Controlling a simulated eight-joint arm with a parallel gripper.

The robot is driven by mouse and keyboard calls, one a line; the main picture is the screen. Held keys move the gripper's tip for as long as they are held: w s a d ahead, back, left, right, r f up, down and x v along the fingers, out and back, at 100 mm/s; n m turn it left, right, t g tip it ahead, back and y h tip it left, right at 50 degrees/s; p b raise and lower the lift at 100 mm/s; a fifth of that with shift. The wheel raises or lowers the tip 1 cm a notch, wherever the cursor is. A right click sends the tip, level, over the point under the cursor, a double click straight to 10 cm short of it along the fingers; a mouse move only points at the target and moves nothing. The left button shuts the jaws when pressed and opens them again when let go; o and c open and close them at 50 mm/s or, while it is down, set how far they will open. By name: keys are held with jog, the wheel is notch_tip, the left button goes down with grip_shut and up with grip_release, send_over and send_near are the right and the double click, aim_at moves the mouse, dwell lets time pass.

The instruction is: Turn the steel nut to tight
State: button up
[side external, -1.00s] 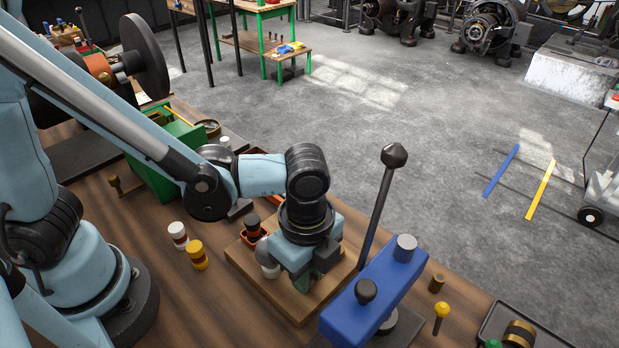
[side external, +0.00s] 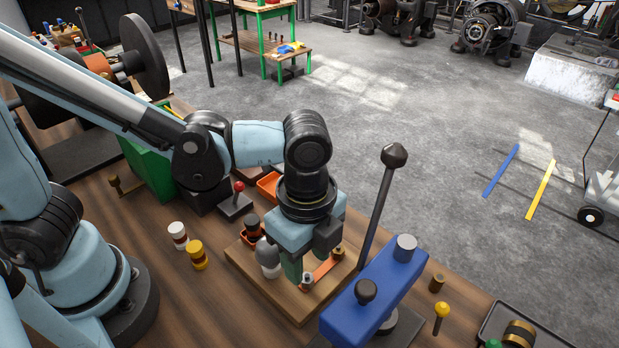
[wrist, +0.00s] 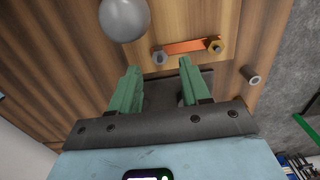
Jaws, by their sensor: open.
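The steel nut (side external: 307,281) sits at the near end of an orange-copper strip (side external: 324,269) on a wooden board (side external: 289,301). In the wrist view the steel nut (wrist: 159,57) shows beyond the gap between my fingertips, on the strip's left end. A brass nut (side external: 338,251) sits at the strip's other end; it also shows in the wrist view (wrist: 214,47). My gripper (wrist: 158,78) is open and empty, its green fingers pointing down above the board. The exact height of the fingertips over the steel nut is hard to tell.
A grey rounded knob (side external: 268,258) stands on the board left of my gripper. A blue press-like block (side external: 375,295) with a tall black lever (side external: 378,205) stands close on the right. White-red (side external: 178,236) and yellow (side external: 197,255) cylinders stand to the left.

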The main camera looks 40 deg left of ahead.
aim_at(307, 277)
notch_tip(307, 277, up, 8)
dwell(0.5)
jog(key=shift+a, duration=0.1)
jog(key=w+a+n+t, duration=0.2)
jog(key=a+n+t, duration=0.1)
jog(key=a+n, duration=0.6)
jog(key=w+a+f+n+t, duration=0.1)
jog(key=a+n+t, duration=0.3)
jog(key=a+n, duration=0.5)
jog(key=shift+w+a, duration=0.6)
jog(key=shift+a, duration=0.35)
